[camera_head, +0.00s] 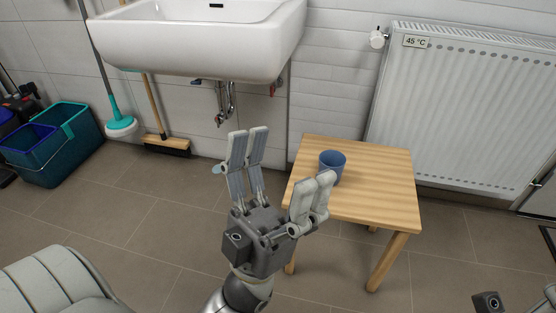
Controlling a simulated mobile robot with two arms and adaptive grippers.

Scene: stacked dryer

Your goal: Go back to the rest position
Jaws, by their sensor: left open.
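My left gripper (284,156) is in the middle of the view, pointing up and away from me. Its grey finger pairs are spread wide apart, and nothing is between them. A blue cup (331,161) stands upright on a small wooden table (382,182). In the picture the cup is just above the gripper's right-hand fingers, which overlap its lower edge. I cannot tell whether they touch. Only a small part of my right gripper (488,302) shows at the bottom right corner; its jaws cannot be made out.
A white sink (200,45) hangs on the tiled wall. A white radiator (465,110) is behind the table. A broom (166,145), a teal-based brush (120,126) and a teal bucket (60,150) stand at the left. The tiled floor (130,205) left of the gripper is clear.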

